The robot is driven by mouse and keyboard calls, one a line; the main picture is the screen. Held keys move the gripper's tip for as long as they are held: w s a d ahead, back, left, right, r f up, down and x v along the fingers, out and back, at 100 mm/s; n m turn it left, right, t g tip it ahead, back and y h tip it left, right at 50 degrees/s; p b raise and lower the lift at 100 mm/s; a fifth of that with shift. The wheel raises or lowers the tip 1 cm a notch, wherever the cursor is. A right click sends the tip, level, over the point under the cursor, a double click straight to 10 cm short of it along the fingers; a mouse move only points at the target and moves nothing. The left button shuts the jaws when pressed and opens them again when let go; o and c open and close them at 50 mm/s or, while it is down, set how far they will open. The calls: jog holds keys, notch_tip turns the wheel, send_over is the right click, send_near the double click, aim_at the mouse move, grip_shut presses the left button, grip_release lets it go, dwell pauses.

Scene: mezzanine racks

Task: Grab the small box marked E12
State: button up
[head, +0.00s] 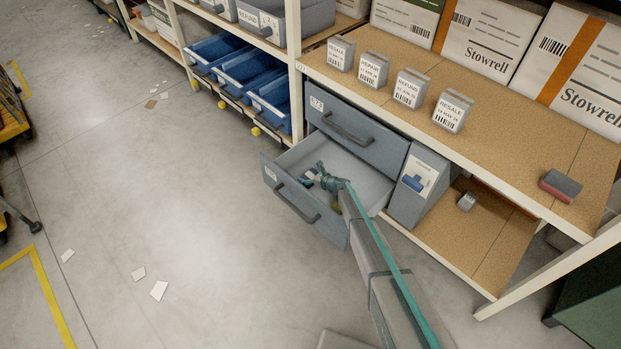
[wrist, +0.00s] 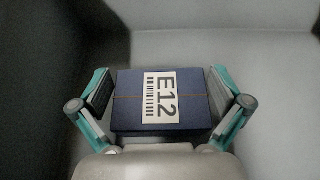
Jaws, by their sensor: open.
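The small box marked E12 (wrist: 195,115) is dark blue with a white barcode label and a thin brown line across it. In the wrist view it lies between the two fingers of my gripper (wrist: 160,101). The fingers are open, one on each side of the box, with narrow gaps beside it. In the head view my gripper (head: 326,180) reaches down into the open lower grey drawer (head: 362,172). The box is hard to make out there, partly hidden by my gripper.
A shut grey drawer (head: 375,137) is just above the open one. A grey bin (head: 417,190) stands right of it. Several small labelled boxes stand on the shelf above, with large Stowrell cartons (head: 490,35) behind. Blue bins (head: 243,72) sit to the left. The floor at left is mostly clear.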

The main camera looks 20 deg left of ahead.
jog(key=shift+a, duration=0.1)
jog(key=shift+c, duration=0.3)
jog(key=c, duration=0.9)
